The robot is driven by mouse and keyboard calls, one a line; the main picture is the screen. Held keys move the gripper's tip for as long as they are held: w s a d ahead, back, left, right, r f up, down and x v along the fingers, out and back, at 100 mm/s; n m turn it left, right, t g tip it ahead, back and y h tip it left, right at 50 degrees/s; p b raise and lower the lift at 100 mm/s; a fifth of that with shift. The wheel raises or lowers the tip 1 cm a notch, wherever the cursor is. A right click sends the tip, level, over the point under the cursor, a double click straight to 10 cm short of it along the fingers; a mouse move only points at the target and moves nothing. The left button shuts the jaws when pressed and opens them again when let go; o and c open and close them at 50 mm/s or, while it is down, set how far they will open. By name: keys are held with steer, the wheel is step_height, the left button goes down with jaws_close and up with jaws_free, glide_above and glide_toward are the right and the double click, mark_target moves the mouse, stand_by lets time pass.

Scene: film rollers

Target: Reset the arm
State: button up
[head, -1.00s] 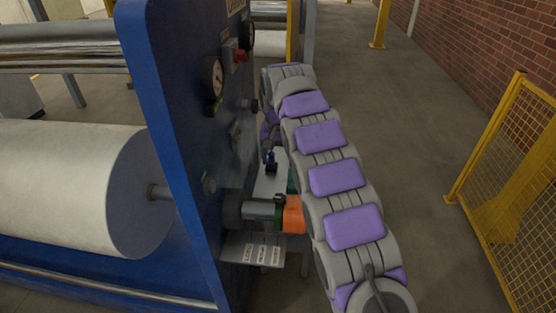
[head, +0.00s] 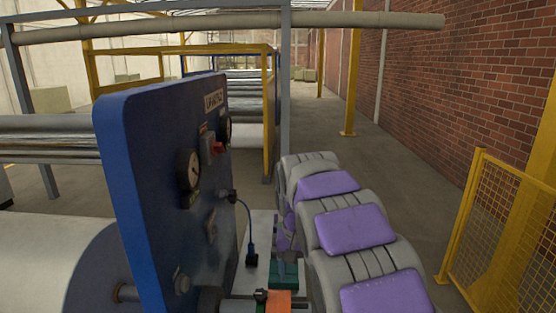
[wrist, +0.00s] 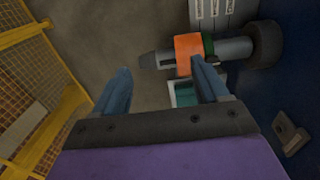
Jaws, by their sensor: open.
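My arm shows in purple and grey segments along the right side of the blue machine panel (head: 150,200) in the head view. My gripper (wrist: 162,88) shows in the wrist view with two blue-grey fingers spread apart and nothing between them. It is open and points down toward the floor. The right finger overlaps the view of an orange collar (wrist: 187,48) on a grey cylinder (wrist: 232,50); I cannot tell whether they touch. In the head view the gripper is hidden behind the arm.
The panel carries gauges (head: 188,170) and a red switch (head: 217,148). A blue cable (head: 250,225) hangs beside it. A teal box (head: 284,274) sits near the orange collar (head: 277,300). A yellow mesh fence (head: 510,220) stands at right; the aisle floor beyond is clear.

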steer(key=s+d+f+b, duration=0.2)
steer(key=s+d+f, duration=0.1)
steer(key=s, duration=0.9)
steer(key=s+d+f+g+b, duration=0.1)
steer(key=s+f, duration=0.4)
steer(key=s, duration=0.8)
steer(key=s+d+f+b, duration=0.3)
steer(key=s+d+f, duration=0.1)
steer(key=s, duration=0.9)
steer(key=shift+d+f+n+g+y, duration=0.15)
steer(key=shift+d+n+g+y, duration=0.15)
steer(key=shift+d+g, duration=0.15)
steer(key=shift+w, duration=0.1)
steer(key=shift+c, duration=0.4)
